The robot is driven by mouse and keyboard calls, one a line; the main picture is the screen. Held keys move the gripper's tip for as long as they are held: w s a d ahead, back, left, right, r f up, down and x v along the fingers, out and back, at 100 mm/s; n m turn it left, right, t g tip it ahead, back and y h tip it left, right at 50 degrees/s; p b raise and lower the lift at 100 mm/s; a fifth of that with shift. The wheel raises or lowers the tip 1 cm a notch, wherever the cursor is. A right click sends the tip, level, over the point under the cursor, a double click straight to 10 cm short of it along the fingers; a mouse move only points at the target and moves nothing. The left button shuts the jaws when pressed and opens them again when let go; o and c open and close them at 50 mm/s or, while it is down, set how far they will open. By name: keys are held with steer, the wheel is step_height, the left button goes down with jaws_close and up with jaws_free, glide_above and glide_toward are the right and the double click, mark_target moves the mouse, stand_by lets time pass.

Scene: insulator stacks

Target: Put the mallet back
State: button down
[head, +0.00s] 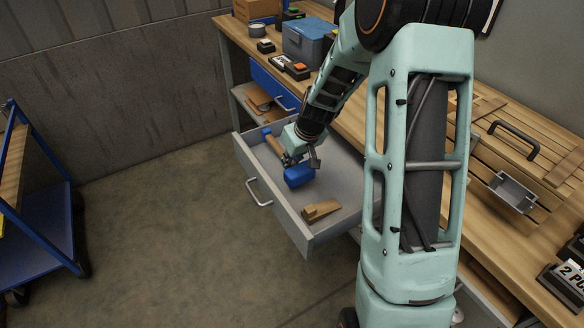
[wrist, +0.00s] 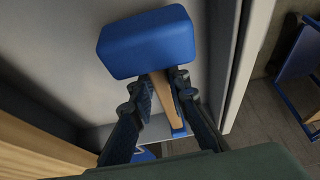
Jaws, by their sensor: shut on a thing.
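The mallet has a blue block head (head: 299,176) and a wooden handle with a blue end. My gripper (head: 300,160) is shut on the handle, close below the head. In the wrist view the mallet head (wrist: 148,42) fills the top, and the handle runs between the fingers of my gripper (wrist: 160,84). The mallet is inside the outline of the open grey drawer (head: 280,213). I cannot tell whether it rests on the drawer floor or is just above it. My gripper hides part of the handle in the head view.
A small wooden wedge-like piece (head: 320,210) lies at the drawer's near end. The workbench (head: 345,125) is above the drawer, with a blue-grey box (head: 307,43) and small items on it. A blue cart (head: 40,215) stands at far left. Floor between is clear.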

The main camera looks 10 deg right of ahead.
steer(key=shift+d+f, duration=0.1)
steer(key=shift+f, duration=1.4)
steer(key=shift+f, duration=0.1)
steer(key=shift+f, duration=0.15)
steer(key=c, duration=1.8)
jaws_free()
steer(key=shift+c, duration=0.2)
steer(key=shift+r, duration=0.2)
steer(key=shift+r, duration=0.2)
steer(key=v, duration=1.1)
steer(key=shift+s+r+p, duration=0.15)
steer(key=shift+r+p, duration=0.15)
